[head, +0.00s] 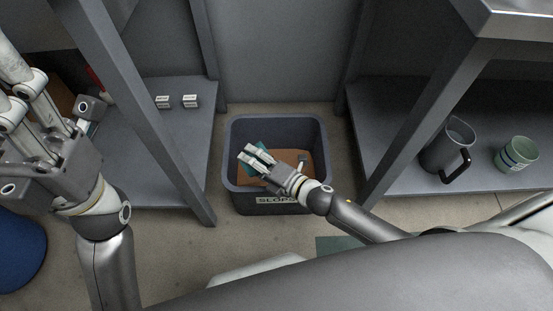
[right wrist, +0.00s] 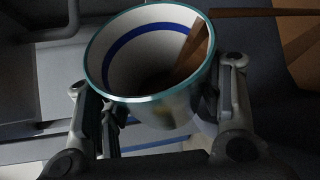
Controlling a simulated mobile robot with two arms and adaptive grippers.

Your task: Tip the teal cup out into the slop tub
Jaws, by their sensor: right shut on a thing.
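The slop tub (head: 236,140) is a dark grey open bin on the floor, labelled SLOPS, with brown contents inside. My right gripper (head: 256,156) is over the tub, shut on the teal cup (head: 263,147), which is mostly hidden behind the fingers. In the right wrist view the cup (right wrist: 165,113) sits between the fingers, tilted, with a teal rim, a white inside and a blue band. A brown stream runs from inside it over the rim to the right. My left gripper (head: 50,125) is at the left, away from the tub; its fingertips are unclear.
A grey shelf at the right (head: 400,170) holds a dark grey jug (head: 440,152) and a green cup (head: 516,154). The left shelf (head: 150,135) holds two small white labelled blocks (head: 190,101). Shelf posts stand either side of the tub. A blue round container (head: 20,250) is at lower left.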

